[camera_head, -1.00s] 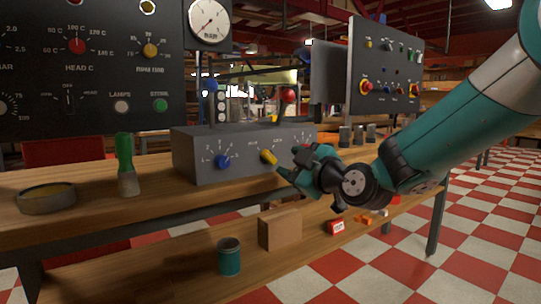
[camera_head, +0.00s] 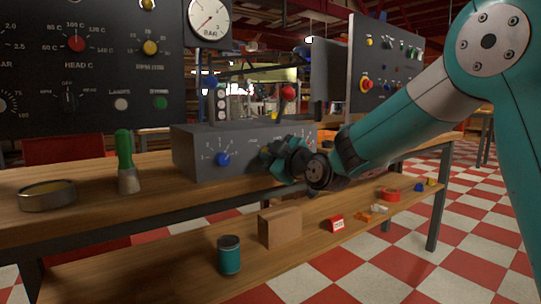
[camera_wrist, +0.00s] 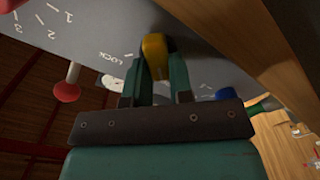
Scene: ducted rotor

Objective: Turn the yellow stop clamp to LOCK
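The yellow stop clamp (camera_wrist: 155,50) shows in the wrist view on the face of the grey box (camera_head: 190,155). My gripper (camera_wrist: 160,72) has one finger on each side of the clamp's handle. I cannot tell whether both fingers press on it or stand slightly apart. The LOCK mark (camera_wrist: 112,57) is on the box face, left of the clamp in the wrist view. In the head view my gripper (camera_head: 268,155) is at the front of the box and covers the clamp.
A red ball-ended lever (camera_wrist: 67,90) and a blue knob (camera_wrist: 226,93) flank the gripper in the wrist view. A green-handled brush (camera_head: 125,160) and a round tin (camera_head: 47,195) stand on the bench to the left. A cardboard box (camera_head: 280,227) is on the lower shelf.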

